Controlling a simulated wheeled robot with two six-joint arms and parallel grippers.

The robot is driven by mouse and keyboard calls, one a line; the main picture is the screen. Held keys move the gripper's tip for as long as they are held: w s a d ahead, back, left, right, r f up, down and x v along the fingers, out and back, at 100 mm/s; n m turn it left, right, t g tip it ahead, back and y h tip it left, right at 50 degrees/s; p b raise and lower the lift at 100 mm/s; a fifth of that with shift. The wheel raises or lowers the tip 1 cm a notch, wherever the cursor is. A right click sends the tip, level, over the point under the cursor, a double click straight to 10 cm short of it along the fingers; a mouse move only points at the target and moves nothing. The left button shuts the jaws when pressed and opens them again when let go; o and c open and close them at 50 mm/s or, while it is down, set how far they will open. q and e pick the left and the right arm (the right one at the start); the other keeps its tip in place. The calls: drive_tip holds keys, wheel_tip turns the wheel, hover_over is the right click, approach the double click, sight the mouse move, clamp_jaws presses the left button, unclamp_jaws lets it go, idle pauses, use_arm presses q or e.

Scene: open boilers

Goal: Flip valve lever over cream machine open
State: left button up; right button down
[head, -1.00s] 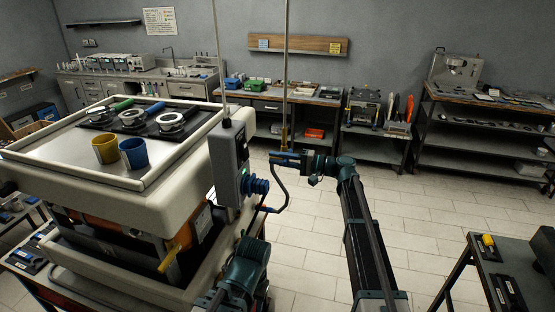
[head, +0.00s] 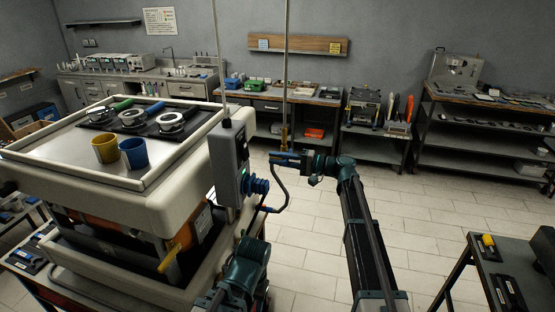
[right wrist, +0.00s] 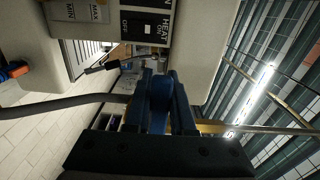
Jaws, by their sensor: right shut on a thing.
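The cream machine (head: 110,185) stands at the left, with a grey control box (head: 230,160) on its near right corner. A thin brass pipe (head: 286,100) rises vertically to the right of the box. My right gripper (head: 288,159) is at this pipe, shut on the blue valve lever (head: 281,153), which lies roughly level in the head view. In the right wrist view the blue lever (right wrist: 160,100) sits between the dark fingers, which hide part of it. The valve body is too small to make out.
A blue ridged knob (head: 256,186) sticks out from the control box, below and left of my right gripper. Yellow (head: 106,148) and blue (head: 134,153) cups stand on the machine top. A side bench (head: 500,270) is at lower right. Floor in the middle is clear.

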drive_tip(key=shift+f, duration=0.1)
drive_tip(key=shift+w+d+f+n+b, duration=0.15)
drive_tip(key=shift+f+n+b, duration=0.35)
drive_tip(key=shift+n, duration=0.65)
drive_tip(key=shift+w+a+f+n+b, duration=0.15)
drive_tip(key=shift+f+n+b, duration=0.3)
drive_tip(key=shift+n, duration=0.65)
drive_tip(key=shift+w+d+f+n+b, duration=0.15)
drive_tip(key=shift+f+n+b, duration=0.35)
drive_tip(key=shift+n, duration=0.65)
drive_tip(key=c, duration=0.8)
unclamp_jaws()
drive_tip(key=shift+o, duration=0.2)
drive_tip(key=v, duration=1.4)
drive_tip(key=shift+r, duration=0.1)
drive_tip(key=shift+c, duration=0.3)
